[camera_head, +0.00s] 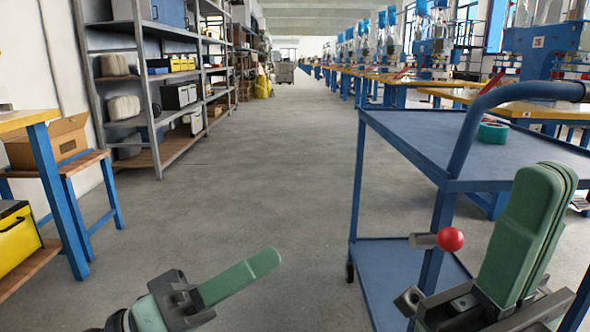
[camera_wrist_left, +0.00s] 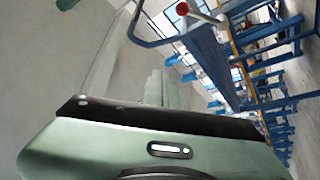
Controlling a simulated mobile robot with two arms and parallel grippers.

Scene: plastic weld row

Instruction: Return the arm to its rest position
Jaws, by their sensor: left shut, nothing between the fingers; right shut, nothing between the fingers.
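My left gripper (camera_head: 266,262) is low in the middle of the head view, over bare floor, with its green fingers pressed together and pointing up to the right. Nothing is held in it. In the left wrist view its fingers (camera_wrist_left: 160,88) show partly behind the gripper's body. My right gripper (camera_head: 548,180) is large at the lower right of the head view, in front of the blue cart (camera_head: 405,128). Its green fingers point up and lie against each other, with nothing between them.
A red ball (camera_head: 451,239) on a short grey rod shows beside my right gripper. Metal shelves (camera_head: 170,155) and a bench with a cardboard box (camera_head: 60,138) stand at left. The aisle floor ahead is clear.

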